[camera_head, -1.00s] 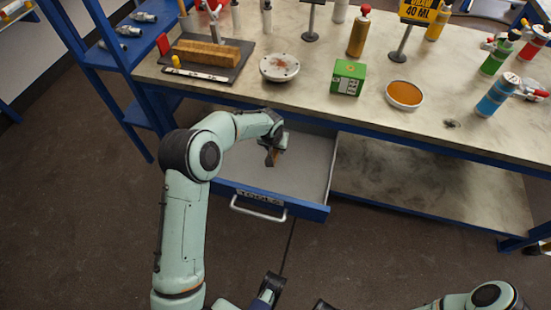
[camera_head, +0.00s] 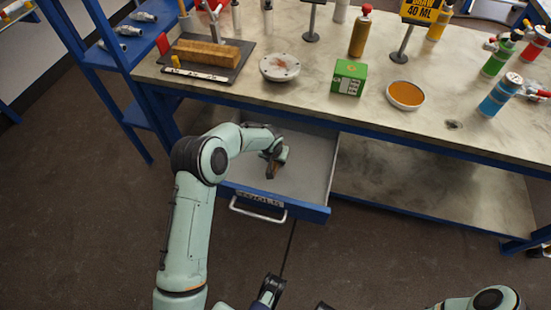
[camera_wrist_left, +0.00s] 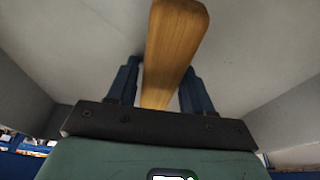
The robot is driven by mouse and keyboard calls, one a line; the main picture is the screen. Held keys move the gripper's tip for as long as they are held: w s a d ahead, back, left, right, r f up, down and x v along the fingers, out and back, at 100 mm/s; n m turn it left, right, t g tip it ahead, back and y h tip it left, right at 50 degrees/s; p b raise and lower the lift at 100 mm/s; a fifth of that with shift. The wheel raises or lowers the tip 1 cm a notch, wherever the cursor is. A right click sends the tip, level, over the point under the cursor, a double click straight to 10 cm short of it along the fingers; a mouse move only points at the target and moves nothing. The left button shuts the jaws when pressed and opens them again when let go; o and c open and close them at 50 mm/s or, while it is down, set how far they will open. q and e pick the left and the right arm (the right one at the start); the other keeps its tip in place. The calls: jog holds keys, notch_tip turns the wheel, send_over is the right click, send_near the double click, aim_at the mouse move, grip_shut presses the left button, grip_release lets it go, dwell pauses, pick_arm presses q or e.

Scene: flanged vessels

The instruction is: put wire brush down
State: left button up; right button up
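My left gripper (camera_head: 276,163) is inside the open drawer (camera_head: 318,180), low over its grey floor. In the left wrist view, the wooden handle of the wire brush (camera_wrist_left: 168,50) lies between the two blue fingers (camera_wrist_left: 158,82), which are shut on it. In the head view only a small brown part of the brush (camera_head: 271,171) shows below the gripper; its bristles cannot be made out. A dark end piece (camera_head: 269,289) at the bottom edge seems to be my right gripper, but its fingers cannot be made out.
The drawer hangs under a metal workbench (camera_head: 330,105) with a blue frame. On the bench stand a round flanged part (camera_head: 279,67), a green box (camera_head: 348,77), an orange-filled dish (camera_head: 405,95) and several bottles. A blue shelf unit (camera_head: 95,60) stands at left.

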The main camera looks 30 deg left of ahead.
pick_arm(q)
jog(key=shift+o, duration=0.9)
jog(key=shift+r, duration=0.1)
jog(key=shift+r, duration=0.2)
jog(key=p+v, duration=0.1)
jog(key=v, duration=1)
jog(key=shift+r+p, duration=0.4)
jog(key=shift+s+r, duration=0.1)
jog(key=shift+s, duration=0.05)
